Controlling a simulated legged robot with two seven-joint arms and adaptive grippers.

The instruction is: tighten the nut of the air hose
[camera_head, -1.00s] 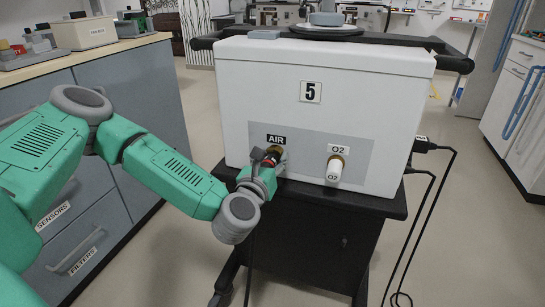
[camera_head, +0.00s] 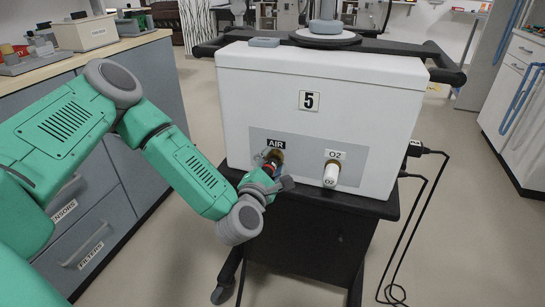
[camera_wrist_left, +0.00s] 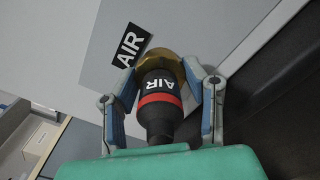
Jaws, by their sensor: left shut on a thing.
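The white ventilator (camera_head: 230,90) marked 5 has a grey panel with an AIR port and an O2 port. The air hose's black nut with a red band and AIR lettering (camera_wrist_left: 160,90) sits against the brass AIR fitting (camera_wrist_left: 172,63) in the left wrist view. My left gripper (camera_head: 272,170) is at the AIR port; in the wrist view its two fingers (camera_wrist_left: 163,80) stand on either side of the nut, shut on it. In the head view the gripper hides most of the nut. My right gripper is not in view.
A capped white O2 fitting (camera_head: 331,173) is close to the right of the gripper. The ventilator stands on a black cart (camera_head: 310,235). A drawer cabinet (camera_head: 85,245) is at left, and black cables (camera_head: 425,220) hang at right.

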